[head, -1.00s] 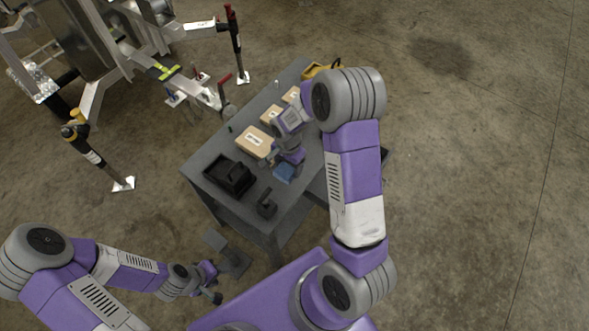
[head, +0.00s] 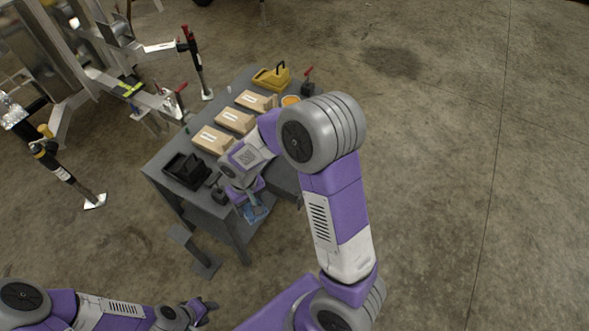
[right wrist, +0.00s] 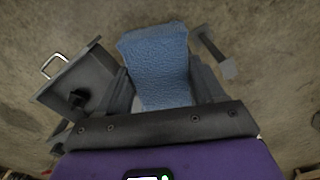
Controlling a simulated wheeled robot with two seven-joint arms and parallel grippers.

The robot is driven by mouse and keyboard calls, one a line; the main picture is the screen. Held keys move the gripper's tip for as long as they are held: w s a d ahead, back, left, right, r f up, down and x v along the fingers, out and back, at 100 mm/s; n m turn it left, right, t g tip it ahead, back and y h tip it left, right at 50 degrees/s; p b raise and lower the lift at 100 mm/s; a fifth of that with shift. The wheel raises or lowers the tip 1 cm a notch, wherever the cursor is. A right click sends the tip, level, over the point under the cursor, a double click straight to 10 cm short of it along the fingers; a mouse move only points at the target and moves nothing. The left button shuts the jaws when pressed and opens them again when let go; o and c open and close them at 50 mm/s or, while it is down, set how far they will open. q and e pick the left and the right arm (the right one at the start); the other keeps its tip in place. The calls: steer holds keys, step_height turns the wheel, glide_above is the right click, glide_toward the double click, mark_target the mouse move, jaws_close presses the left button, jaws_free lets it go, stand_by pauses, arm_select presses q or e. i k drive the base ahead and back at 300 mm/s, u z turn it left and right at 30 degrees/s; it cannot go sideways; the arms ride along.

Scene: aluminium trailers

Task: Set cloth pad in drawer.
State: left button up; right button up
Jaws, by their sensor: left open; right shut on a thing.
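My right gripper (head: 247,203) is shut on the blue cloth pad (head: 255,213), held near the front edge of the grey table. In the right wrist view the pad (right wrist: 158,62) is a textured blue slab between the two dark fingers, its far end sticking out past them. A grey drawer (right wrist: 66,88) with a metal handle stands pulled out left of the pad in that view, apart from it. A black object shows at the drawer's near end; I cannot tell whether it is inside. My left gripper (head: 206,308) is open and empty, low in the head view.
The grey table (head: 160,160) carries several cardboard boxes (head: 212,140), a black bin (head: 184,170) and a yellow case (head: 272,77). A grey stand (head: 193,250) is on the floor in front. Trailer frames (head: 100,75) stand at the left. Floor at the right is clear.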

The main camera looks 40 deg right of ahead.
mark_target(293, 179)
steer(key=k, duration=1.1)
steer(key=z, duration=0.7)
steer(key=i, duration=1.6)
steer(key=u, duration=0.7)
